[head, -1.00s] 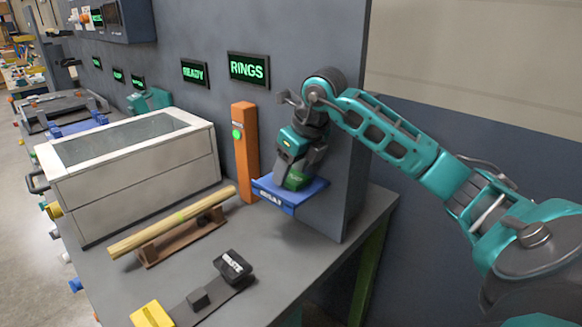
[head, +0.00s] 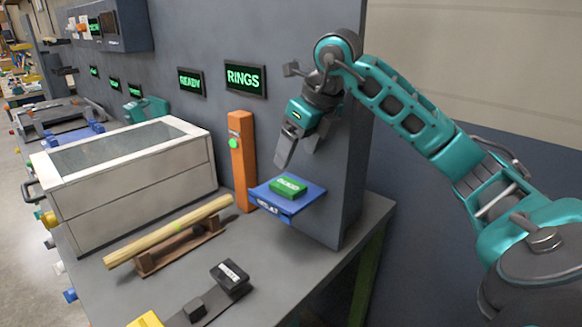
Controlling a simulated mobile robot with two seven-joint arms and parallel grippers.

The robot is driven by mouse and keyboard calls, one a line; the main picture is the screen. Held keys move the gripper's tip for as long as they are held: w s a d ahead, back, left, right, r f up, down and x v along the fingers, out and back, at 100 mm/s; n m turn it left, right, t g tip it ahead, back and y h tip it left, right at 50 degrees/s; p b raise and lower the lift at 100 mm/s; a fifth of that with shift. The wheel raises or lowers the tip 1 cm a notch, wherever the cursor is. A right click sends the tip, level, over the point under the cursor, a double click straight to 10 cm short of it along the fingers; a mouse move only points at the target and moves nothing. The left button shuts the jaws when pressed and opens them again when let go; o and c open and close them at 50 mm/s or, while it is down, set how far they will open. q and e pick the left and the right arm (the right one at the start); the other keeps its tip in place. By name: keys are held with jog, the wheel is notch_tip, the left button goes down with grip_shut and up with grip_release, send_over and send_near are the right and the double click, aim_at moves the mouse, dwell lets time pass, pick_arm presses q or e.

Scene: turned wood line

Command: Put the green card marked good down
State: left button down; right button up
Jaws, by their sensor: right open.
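The green card (head: 288,186) lies flat on the blue tray (head: 285,207), which is fixed against the grey panel. The lettering on the card is too small to read surely. My right gripper (head: 297,160) is above the card, apart from it, open and empty, with its fingers pointing down. My left gripper is not in view.
An orange post (head: 241,160) with a green light stands left of the tray. A wooden rod (head: 170,232) rests on a brown cradle (head: 182,250). A white lidded box (head: 135,185) stands behind it. A black block (head: 230,276) is at the front. Bench space before the tray is clear.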

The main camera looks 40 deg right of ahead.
jog(key=v, duration=0.4)
jog(key=shift+r, duration=0.1)
dwell(0.5)
